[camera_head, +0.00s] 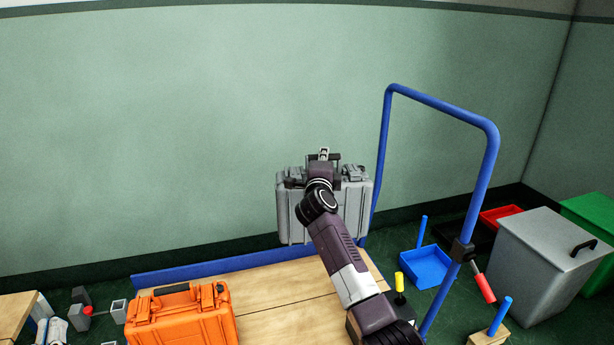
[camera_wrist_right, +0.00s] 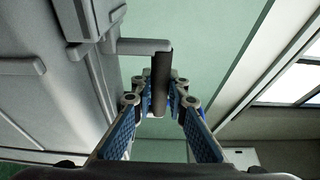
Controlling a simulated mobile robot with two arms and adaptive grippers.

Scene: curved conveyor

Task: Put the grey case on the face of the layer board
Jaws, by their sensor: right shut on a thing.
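The grey case (camera_head: 294,215) hangs upright in the head view, above the far part of the wooden layer board (camera_head: 285,288). My right gripper (camera_head: 324,160) is at the top of the case, shut on its handle. In the right wrist view, the case (camera_wrist_right: 45,95) fills the left side. There its dark handle (camera_wrist_right: 160,80) lies between the fingers of my right gripper (camera_wrist_right: 160,95). My right arm hides part of the case's front and of the board. Whether the case's lower edge touches the board is unclear. My left gripper is not in view.
An orange case (camera_head: 180,318) stands on the board's near left. A blue cart frame (camera_head: 440,105) rises at the right, with a blue edge (camera_head: 220,268) behind the board. A blue tray (camera_head: 427,268) and a grey bin (camera_head: 545,262) stand at the right. The board's middle is clear.

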